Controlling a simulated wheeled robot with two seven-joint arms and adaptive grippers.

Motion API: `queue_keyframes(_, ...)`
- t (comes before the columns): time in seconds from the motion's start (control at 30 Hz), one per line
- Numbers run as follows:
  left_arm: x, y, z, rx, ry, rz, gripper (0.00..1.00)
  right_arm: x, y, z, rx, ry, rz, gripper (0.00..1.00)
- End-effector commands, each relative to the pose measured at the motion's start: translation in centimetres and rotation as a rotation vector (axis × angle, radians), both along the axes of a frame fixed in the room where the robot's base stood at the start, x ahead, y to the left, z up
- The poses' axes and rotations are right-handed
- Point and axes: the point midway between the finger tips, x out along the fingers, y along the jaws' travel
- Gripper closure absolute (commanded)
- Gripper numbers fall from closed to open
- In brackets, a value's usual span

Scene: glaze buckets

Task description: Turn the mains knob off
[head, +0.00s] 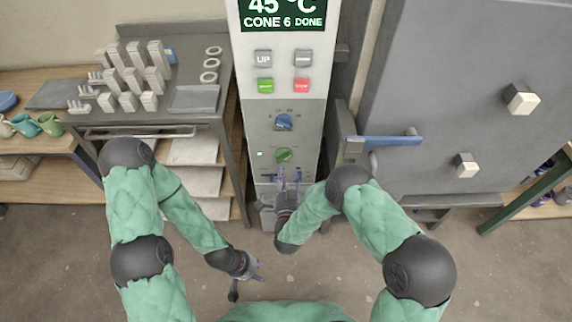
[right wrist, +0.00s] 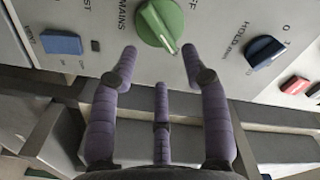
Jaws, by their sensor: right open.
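The mains knob (head: 284,155) is a green dial on the light control panel. In the right wrist view the green knob (right wrist: 160,22) sits beside the printed word MAINS, with part of OFF to its right. Its pale pointer mark faces down and slightly right in that picture. My right gripper (head: 289,176) is open just below the knob. In the right wrist view its purple fingers (right wrist: 158,50) reach toward the knob's two sides, and nothing is between them. My left gripper (head: 249,279) hangs low over the floor, away from the panel; its jaw opening is unclear.
A blue dial (head: 284,122), a green button (head: 265,86) and a red button (head: 302,86) sit above the knob. The screen (head: 284,14) reads 45 °C, CONE 6 DONE. A blue-handled grey door (head: 450,95) stands right; a rack cart (head: 150,128) stands left.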

Motion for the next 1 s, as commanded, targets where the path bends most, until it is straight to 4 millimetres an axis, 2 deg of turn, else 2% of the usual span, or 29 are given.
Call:
queue_keyframes(0.1, 0.0, 0.0, -0.8, 0.0, -0.001, 0.0, 0.6, 2.2, 0.0, -0.2, 0.001, 0.0, -0.001, 0.54)
queue_keyframes(0.3, 0.0, 0.0, -1.4, 0.0, -0.001, 0.0, 0.6, 4.7, 0.0, -0.2, -0.001, 0.002, 0.001, 0.54)
queue_keyframes(0.5, 0.0, 0.0, -1.6, 0.0, -0.001, 0.0, 0.6, 5.7, 0.0, -0.1, 0.0, 0.002, 0.001, 0.54)
queue_keyframes(0.77, 0.1, 0.0, -1.5, 0.0, -0.001, 0.0, 0.6, 5.8, 0.0, 0.0, -0.001, 0.002, 0.001, 0.54)
queue_keyframes(0.9, 0.1, 0.0, -1.5, 0.0, -0.001, 0.0, 0.6, 5.7, 0.0, -0.1, -0.001, 0.002, 0.001, 0.93)
queue_keyframes(0.93, 0.1, 0.0, -1.5, 0.0, -0.001, 0.0, 0.6, 5.7, 0.0, -0.1, -0.001, 0.002, 0.001, 1.0)
queue_keyframes(1.0, 0.1, 0.0, -1.5, 0.0, -0.001, 0.0, 0.6, 5.7, 0.0, -0.1, -0.001, 0.002, 0.001, 1.0)
